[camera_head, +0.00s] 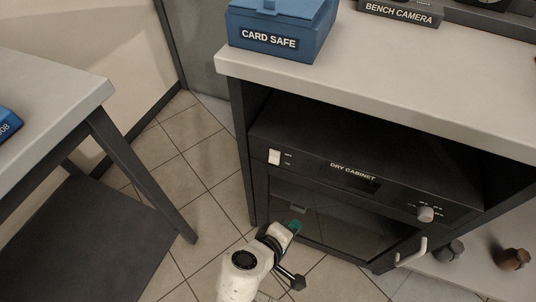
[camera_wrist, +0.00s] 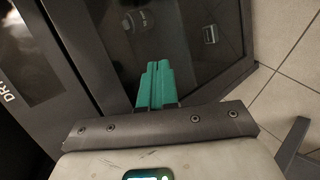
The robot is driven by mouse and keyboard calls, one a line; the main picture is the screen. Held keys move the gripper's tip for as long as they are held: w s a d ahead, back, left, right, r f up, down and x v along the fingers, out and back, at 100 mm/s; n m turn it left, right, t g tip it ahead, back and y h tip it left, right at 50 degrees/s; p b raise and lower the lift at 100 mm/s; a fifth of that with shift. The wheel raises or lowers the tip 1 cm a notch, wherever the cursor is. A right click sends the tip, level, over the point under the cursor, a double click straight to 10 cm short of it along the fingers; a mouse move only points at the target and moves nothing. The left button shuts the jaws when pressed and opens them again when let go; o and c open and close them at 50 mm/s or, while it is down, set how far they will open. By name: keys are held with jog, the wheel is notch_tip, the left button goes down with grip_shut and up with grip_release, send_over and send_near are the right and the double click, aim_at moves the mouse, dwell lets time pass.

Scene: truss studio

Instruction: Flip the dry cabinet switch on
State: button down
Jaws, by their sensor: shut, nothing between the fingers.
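The dry cabinet (camera_head: 315,178) is a black unit under the bench top, with a labelled panel above a dark glass door. Its white switch (camera_head: 274,157) sits at the left end of the panel, beside small markings too small to read. My gripper (camera_head: 295,226) is in front of the glass door, below the switch and a little to its right. In the wrist view the green fingers (camera_wrist: 155,84) are together with nothing between them, pointing at the door. The switch is not seen in the wrist view; part of the label panel (camera_wrist: 28,50) shows at left.
A round knob (camera_head: 425,214) and a light door handle (camera_head: 411,252) are at the cabinet's right. A blue card safe box (camera_head: 280,28) stands on the bench top (camera_head: 400,72). A table (camera_head: 55,110) is at left, with tiled floor (camera_head: 195,150) between.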

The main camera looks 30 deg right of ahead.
aim_at(273, 162)
jog(key=w+a+r+n+t+h+p, duration=0.3)
jog(key=a+r+t, duration=0.3)
jog(key=a+r, duration=0.5)
jog(key=shift+w+r+p, duration=0.25)
jog(key=shift+r+p, duration=0.45)
jog(key=shift+p, duration=0.05)
jog(key=shift+a, duration=0.1)
jog(key=b+x, duration=0.1)
jog(key=x, duration=1.3)
jog(key=shift+w+r, duration=0.1)
jog(key=shift+r, duration=0.1)
jog(key=shift+b, duration=0.3)
jog(key=shift+w+f, duration=0.1)
